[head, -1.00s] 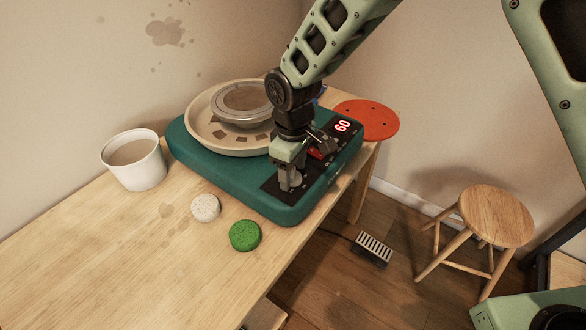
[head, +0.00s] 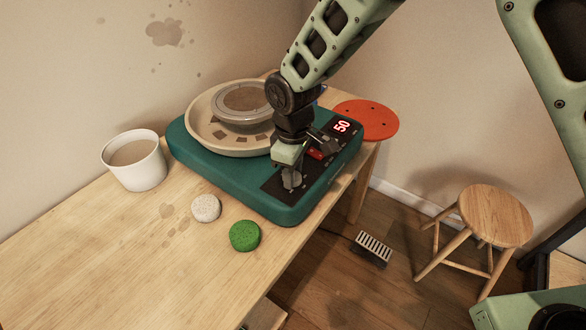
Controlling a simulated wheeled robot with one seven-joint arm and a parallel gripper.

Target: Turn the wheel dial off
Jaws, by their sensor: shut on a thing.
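The teal pottery wheel (head: 240,195) stands on the wooden table, with a beige splash pan (head: 203,135) and a grey wheel head (head: 243,101) on top. Its black control panel runs along the right front edge. The red digital display (head: 341,126) reads 50. A red switch (head: 316,153) sits on the panel between the display and the dial. The grey dial (head: 291,180) is at the panel's near end. My gripper (head: 290,172) points down over the panel and is shut on the dial; its fingers partly hide it.
A white bucket (head: 139,170), a pale round sponge (head: 206,208) and a green round sponge (head: 244,236) are on the table left of the wheel. An orange disc (head: 368,120) lies behind it. A pedal (head: 371,248) and a stool (head: 494,216) stand on the floor.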

